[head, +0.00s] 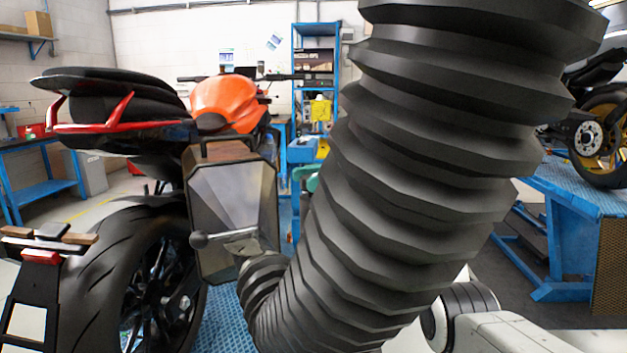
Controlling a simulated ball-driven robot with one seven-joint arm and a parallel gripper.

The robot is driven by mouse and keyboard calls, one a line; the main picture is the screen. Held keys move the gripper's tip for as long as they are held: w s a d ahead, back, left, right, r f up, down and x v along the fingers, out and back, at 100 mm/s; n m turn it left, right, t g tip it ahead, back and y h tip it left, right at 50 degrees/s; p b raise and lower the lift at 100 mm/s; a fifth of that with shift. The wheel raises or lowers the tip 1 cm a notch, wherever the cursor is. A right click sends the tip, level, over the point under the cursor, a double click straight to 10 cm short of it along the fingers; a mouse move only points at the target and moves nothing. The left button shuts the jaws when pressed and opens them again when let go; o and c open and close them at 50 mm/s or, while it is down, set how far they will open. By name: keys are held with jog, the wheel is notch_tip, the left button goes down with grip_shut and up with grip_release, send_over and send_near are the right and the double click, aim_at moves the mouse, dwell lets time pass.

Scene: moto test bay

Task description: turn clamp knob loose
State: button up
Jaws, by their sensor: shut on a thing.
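A motorcycle with an orange tank (222,98) and black rear tyre (115,270) stands close on the left. A blue bench (575,200) with another motorcycle is on the right. Blue shelving (316,75) stands behind.

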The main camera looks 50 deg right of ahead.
jog(key=shift+f, duration=0.15)
jog(key=o, duration=0.9)
jog(key=shift+o, duration=0.2)
